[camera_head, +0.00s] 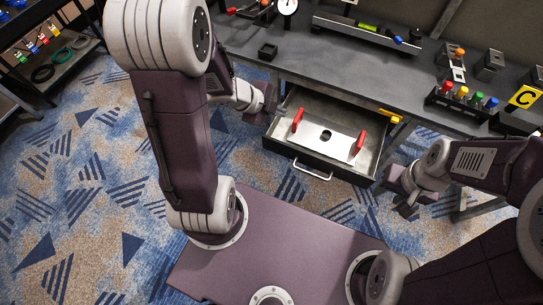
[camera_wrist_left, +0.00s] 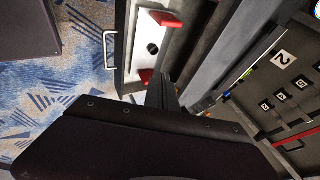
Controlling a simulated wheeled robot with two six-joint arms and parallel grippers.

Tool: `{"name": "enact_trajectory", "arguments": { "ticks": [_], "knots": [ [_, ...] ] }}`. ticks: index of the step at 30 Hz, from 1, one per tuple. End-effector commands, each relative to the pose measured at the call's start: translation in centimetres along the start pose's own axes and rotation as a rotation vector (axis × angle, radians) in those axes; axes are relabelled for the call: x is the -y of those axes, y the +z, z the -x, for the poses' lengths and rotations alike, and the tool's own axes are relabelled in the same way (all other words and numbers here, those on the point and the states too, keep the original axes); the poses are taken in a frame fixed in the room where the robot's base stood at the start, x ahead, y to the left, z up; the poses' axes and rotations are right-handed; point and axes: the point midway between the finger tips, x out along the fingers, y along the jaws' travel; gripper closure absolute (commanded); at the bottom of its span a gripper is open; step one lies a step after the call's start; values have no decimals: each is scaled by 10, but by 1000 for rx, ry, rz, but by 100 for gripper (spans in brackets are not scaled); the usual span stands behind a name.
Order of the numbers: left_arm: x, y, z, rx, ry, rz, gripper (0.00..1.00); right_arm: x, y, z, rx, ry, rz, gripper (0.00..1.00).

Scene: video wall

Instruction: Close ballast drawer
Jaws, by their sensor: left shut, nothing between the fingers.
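The ballast drawer (camera_head: 314,169) stands pulled out from under the dark bench in the head view, its silver handle (camera_head: 312,171) on the front. Inside lies a pale metal plate (camera_head: 326,139) with a round dark hole and two red grips. The drawer also shows in the left wrist view, with its handle (camera_wrist_left: 108,49) at the left. My left gripper (camera_head: 266,104) is shut and empty at the drawer's left rear side, close to the bench edge; I cannot tell whether it touches. My right gripper (camera_head: 406,198) is right of the drawer front, apart from it; its jaws are unclear.
The bench (camera_head: 340,68) carries a dial gauge (camera_head: 288,7), a rail with a level, and a block of coloured knobs (camera_head: 462,98). A yellow-orange piece (camera_head: 390,114) sits at its front edge, right of the drawer. A shelf stands at far left. Carpet before the drawer is clear.

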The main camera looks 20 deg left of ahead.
Motion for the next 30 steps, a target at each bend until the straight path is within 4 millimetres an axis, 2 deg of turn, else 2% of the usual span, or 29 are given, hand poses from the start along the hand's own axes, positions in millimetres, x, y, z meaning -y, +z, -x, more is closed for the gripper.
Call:
{"name": "enact_trajectory", "arguments": {
  "ticks": [1,3,5,7,11,14,17,30],
  "knots": [
    [-49,25,-32,-53,43,-28,100,-3,7,-44,1,0,2,60],
    [-100,49,-44,-104,93,-13,100,-8,13,-70,2,0,7,60],
    [-127,72,-47,-89,104,52,100,-10,17,-82,1,1,10,60],
    [-143,92,-48,-66,92,132,100,-9,19,-89,-1,3,10,60],
    [-148,109,-44,-45,80,184,100,-7,17,-91,1,5,10,60],
    [-146,108,-44,-42,81,184,100,-7,16,-90,1,4,10,60],
    [-148,107,-52,-41,80,182,100,-9,18,-96,0,2,10,60],
    [-157,104,-146,-41,82,181,100,-10,24,-158,1,3,10,60]
  ]
}}
